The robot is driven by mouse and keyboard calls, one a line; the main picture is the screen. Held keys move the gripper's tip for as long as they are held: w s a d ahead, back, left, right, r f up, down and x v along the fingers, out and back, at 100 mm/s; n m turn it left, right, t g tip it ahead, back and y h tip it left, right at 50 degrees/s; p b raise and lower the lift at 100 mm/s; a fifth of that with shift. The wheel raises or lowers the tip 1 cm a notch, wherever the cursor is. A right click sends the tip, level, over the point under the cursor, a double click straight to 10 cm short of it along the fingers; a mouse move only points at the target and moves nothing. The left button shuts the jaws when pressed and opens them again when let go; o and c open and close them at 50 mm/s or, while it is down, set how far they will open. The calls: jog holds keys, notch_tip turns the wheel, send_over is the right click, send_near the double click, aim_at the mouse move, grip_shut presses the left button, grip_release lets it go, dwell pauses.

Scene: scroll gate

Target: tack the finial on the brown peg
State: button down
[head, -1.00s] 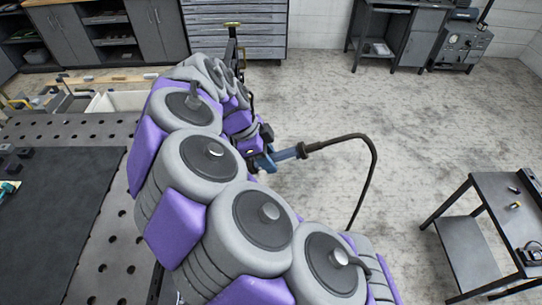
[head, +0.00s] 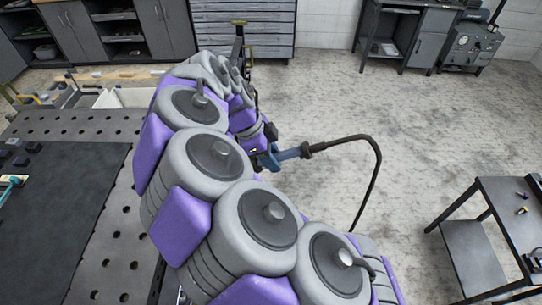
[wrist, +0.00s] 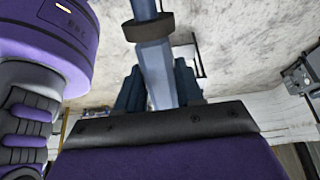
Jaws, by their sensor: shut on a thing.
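My gripper (head: 268,160) is at the end of my grey and purple arm, right of the perforated table. It is shut on a blue torch-like tool (head: 291,154) with a black curved cable (head: 375,165) running down to the floor. In the wrist view the dark blue fingers (wrist: 158,88) close around the tool's pale blue shaft (wrist: 154,62), which has a dark collar. A dark upright piece with a yellowish top (head: 238,23) stands beyond my arm; I cannot tell what it is. I cannot make out the finial or the brown peg. My arm hides much of the table's right side.
The perforated metal table (head: 105,240) lies at left with a dark mat (head: 50,225) and a teal item (head: 12,181) on it. A shelf cart (head: 480,235) stands at right. Cabinets and a grey drawer unit (head: 270,25) line the back. The concrete floor between is clear.

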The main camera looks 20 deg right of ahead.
aim_at(302, 148)
jog(key=shift+a, duration=0.45)
jog(key=shift+w+a+f+b, duration=0.25)
jog(key=shift+a+f+b, duration=0.05)
jog(key=shift+a+b, duration=0.25)
dwell(0.9)
dwell(0.6)
jog(key=shift+s+d+r+p, duration=0.45)
jog(key=shift+d+r, duration=0.3)
jog(key=shift+d, duration=0.7)
jog(key=shift+s+d+r+p, duration=0.5)
jog(key=shift+d+r, duration=0.2)
jog(key=shift+d, duration=0.7)
jog(key=shift+s+d+r+p, duration=0.45)
jog(key=shift+d+r, duration=0.3)
jog(key=shift+d, duration=0.7)
jog(key=w+a+f+n+t+y+b, duration=0.2)
jog(key=w+f+n, duration=0.4)
jog(key=f+n, duration=0.3)
jog(key=w+a+f+n+t+y+b, duration=0.3)
jog(key=w+f+n, duration=0.3)
jog(key=f+n, duration=0.3)
jog(key=a+n+t, duration=0.1)
jog(key=n, duration=0.2)
jog(key=shift+w+a+n+t+b, duration=0.3)
jog(key=shift+a+t, duration=0.05)
jog(key=shift+t, duration=0.05)
